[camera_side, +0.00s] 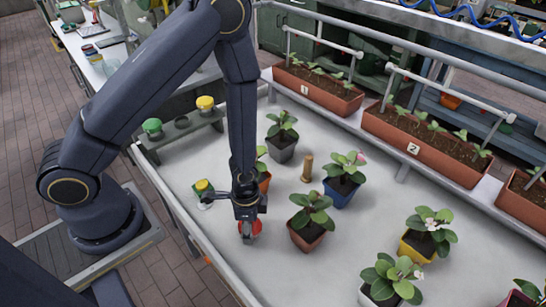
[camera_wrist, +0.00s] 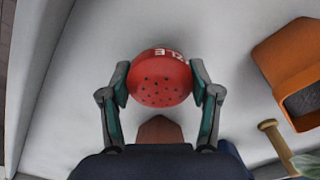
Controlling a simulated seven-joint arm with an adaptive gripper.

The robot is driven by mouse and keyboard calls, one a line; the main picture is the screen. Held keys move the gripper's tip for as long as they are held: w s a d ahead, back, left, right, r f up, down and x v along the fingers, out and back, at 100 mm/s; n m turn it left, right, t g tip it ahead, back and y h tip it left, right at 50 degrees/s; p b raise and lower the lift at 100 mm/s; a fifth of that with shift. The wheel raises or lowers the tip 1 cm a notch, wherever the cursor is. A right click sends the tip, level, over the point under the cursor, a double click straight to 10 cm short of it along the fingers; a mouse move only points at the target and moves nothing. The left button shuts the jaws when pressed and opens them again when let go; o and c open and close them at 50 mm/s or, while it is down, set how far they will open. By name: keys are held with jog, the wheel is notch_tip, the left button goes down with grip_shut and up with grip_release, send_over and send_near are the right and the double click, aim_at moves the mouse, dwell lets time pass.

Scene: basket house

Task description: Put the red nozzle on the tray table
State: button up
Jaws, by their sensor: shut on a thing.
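The red nozzle (camera_wrist: 160,79) is round, with small dark holes in its face and pale lettering near its far edge. In the wrist view it sits between the two fingers of my gripper (camera_wrist: 162,84), which is shut on it. In the side view the red nozzle (camera_side: 254,227) shows at the fingertips of my gripper (camera_side: 249,228), low over the tray table (camera_side: 200,225) near its front edge. I cannot tell whether it touches the surface. The fingers hide part of it there.
A yellow nozzle (camera_side: 203,185) stands just left of my gripper. A rack (camera_side: 178,140) holds green (camera_side: 152,126) and yellow (camera_side: 205,103) pieces. A wooden peg (camera_side: 307,168) and several potted plants, including one in a brown pot (camera_side: 304,238), stand to the right. Planters line the back.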

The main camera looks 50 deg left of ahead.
jog(key=o, duration=1.1)
jog(key=shift+f, duration=0.1)
jog(key=shift+o, duration=0.2)
jog(key=w+a+r+n+t, duration=0.1)
jog(key=a+r+n, duration=0.1)
jog(key=r, duration=1)
jog(key=a+r+n+t, duration=0.2)
jog(key=r, duration=1)
jog(key=s+a+r+n+t, duration=0.1)
jog(key=s+a+r+n, duration=0.1)
jog(key=r, duration=0.4)
jog(key=s+a+r+n+t, duration=0.1)
jog(key=s+a+r+n, duration=0.1)
jog(key=s+r, duration=0.3)
jog(key=shift+r+n+t, duration=0.3)
jog(key=shift+r+n, duration=0.2)
jog(key=shift+r, duration=0.15)
